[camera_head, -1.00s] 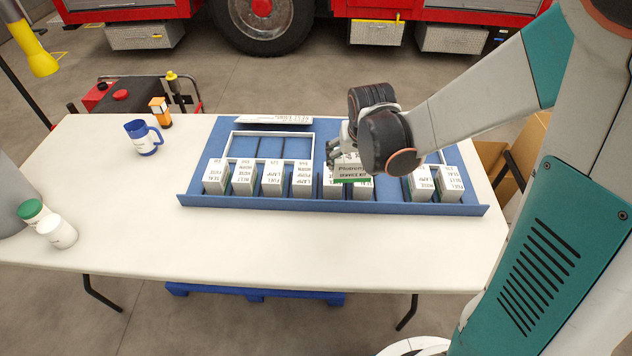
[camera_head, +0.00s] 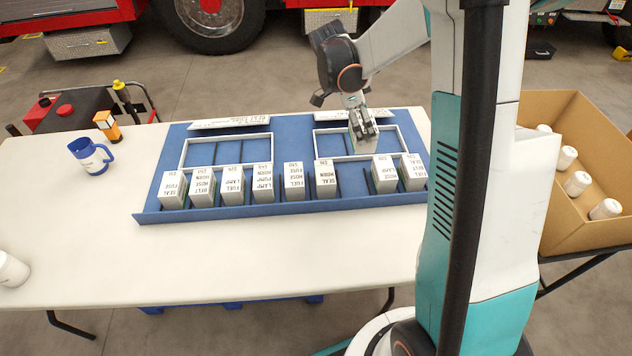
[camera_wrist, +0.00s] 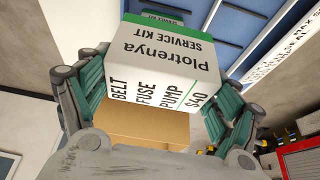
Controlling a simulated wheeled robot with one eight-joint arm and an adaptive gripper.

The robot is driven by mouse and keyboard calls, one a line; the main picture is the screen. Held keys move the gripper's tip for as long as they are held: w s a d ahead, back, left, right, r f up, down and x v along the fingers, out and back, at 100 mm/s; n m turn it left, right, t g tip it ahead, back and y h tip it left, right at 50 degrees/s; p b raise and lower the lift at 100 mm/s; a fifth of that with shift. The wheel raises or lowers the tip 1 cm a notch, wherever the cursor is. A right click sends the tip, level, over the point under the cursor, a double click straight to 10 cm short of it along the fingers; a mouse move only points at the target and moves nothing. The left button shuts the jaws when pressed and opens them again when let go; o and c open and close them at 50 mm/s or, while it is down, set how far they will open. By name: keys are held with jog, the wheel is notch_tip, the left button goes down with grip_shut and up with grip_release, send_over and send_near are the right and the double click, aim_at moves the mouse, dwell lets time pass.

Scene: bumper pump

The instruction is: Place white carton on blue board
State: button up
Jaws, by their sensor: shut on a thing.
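My gripper (camera_head: 362,126) is shut on a white carton (camera_head: 363,143). In the wrist view the carton (camera_wrist: 165,65) lies between both green-padded fingers (camera_wrist: 160,98) and shows "Plotrenya SERVICE KIT", "BELT FUSE PUMP" and "$40". The blue board (camera_head: 300,210) lies on the white table. In the head view the held carton is over the board's right white frame (camera_head: 318,142); I cannot tell whether it touches the board. Part of the carton is hidden by the fingers.
Several white cartons (camera_head: 264,182) stand in a row along the board's front, with a gap right of the middle. The left white frame (camera_head: 182,155) looks empty. A blue mug (camera_head: 90,157) stands at left. A cardboard box (camera_head: 560,225) with white bottles stands right.

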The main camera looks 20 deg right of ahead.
notch_tip(320, 180, down, 19)
jog(key=b, duration=0.5)
jog(key=shift+b, duration=0.4)
jog(key=shift+f, duration=0.2)
jog(key=o, duration=1.3)
jog(key=shift+r, duration=0.15)
